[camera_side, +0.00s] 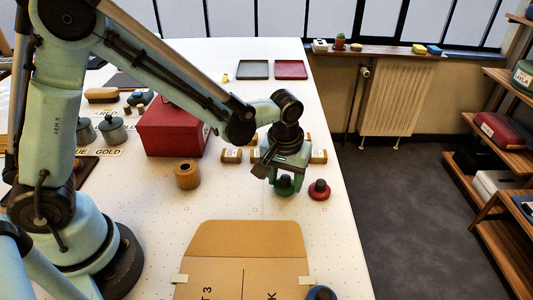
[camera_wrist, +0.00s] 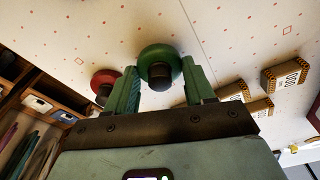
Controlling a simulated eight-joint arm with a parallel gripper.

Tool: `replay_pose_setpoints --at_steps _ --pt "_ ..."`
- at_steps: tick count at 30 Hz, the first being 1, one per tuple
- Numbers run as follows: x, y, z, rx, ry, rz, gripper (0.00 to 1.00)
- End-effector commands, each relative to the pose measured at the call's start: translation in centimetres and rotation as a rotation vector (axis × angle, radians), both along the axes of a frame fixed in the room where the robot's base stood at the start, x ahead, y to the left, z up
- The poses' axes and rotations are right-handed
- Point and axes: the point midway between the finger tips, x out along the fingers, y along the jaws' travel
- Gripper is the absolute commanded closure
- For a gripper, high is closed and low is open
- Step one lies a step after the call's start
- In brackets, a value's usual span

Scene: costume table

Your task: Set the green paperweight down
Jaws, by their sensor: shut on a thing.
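The green paperweight (camera_side: 284,186) is round with a dark knob on top. My gripper (camera_side: 284,172) is above it with the fingers around it, at the right side of the white table. In the wrist view the green paperweight (camera_wrist: 160,66) sits between the two green fingers of my gripper (camera_wrist: 160,80), which are shut on it. Its underside is hidden, and I cannot tell whether it touches the table. A red paperweight (camera_side: 319,190) with a dark knob stands just to its right, apart from it. The red one also shows in the wrist view (camera_wrist: 104,83).
Small labelled boxes (camera_side: 231,156) stand in a row behind my gripper. A red box (camera_side: 172,128) and a wooden pot (camera_side: 187,175) are to the left. A cardboard folder (camera_side: 246,262) lies in front, with a blue object (camera_side: 320,293) at its corner. The table's right edge is close.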

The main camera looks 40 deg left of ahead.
Motion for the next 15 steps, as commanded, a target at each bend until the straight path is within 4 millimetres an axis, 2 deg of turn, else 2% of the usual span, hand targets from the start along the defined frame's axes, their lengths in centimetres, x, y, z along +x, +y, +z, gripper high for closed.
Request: replay_pose_setpoints --at_steps 3,14,15 --pt "-0.01 -0.02 -0.62 0.0 0.0 0.0 0.88" --pt "-0.03 -0.02 -0.9 0.0 0.0 0.0 0.88" --pt "-0.03 -0.02 -0.89 0.0 0.0 0.0 0.42"
